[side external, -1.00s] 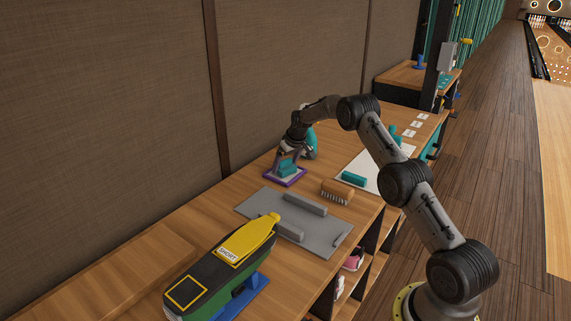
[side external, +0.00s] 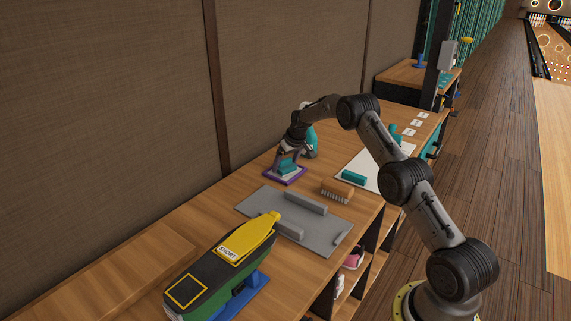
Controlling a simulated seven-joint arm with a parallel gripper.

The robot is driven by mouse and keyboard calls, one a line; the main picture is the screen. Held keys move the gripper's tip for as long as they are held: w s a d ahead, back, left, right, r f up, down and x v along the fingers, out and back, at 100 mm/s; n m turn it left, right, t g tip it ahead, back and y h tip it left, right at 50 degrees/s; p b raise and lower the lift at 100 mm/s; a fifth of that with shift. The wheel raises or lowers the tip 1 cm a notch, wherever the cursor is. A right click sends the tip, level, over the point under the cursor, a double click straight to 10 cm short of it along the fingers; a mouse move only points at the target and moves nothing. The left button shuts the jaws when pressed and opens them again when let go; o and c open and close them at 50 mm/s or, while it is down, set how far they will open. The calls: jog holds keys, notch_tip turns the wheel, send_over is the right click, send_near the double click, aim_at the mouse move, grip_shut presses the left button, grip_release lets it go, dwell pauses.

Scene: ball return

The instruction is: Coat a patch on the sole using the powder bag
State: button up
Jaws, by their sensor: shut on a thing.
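A large shoe lies upside down on a blue stand (side external: 250,286) in the foreground. Its dark sole (side external: 207,272) faces up, with a yellow-outlined square patch (side external: 187,290) at the near end and a yellow piece (side external: 250,237) with a label at the far end. My gripper (side external: 288,160) points down at the purple-rimmed tray (side external: 270,178) further back. It is shut on a teal block-like thing (side external: 287,169), which appears to be the powder bag, in or just above the tray. Contact with the tray floor is unclear.
A grey mat (side external: 262,212) with two grey bars lies between tray and shoe. A brush (side external: 337,190) stands beside it. A white sheet (side external: 360,164) with a teal block (side external: 354,176) is at the right. A teal rounded thing (side external: 312,143) stands behind my gripper.

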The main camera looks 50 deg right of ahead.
aim_at(285, 160)
jog(key=shift+r, duration=3.4)
jog(key=shift+a, duration=0.1)
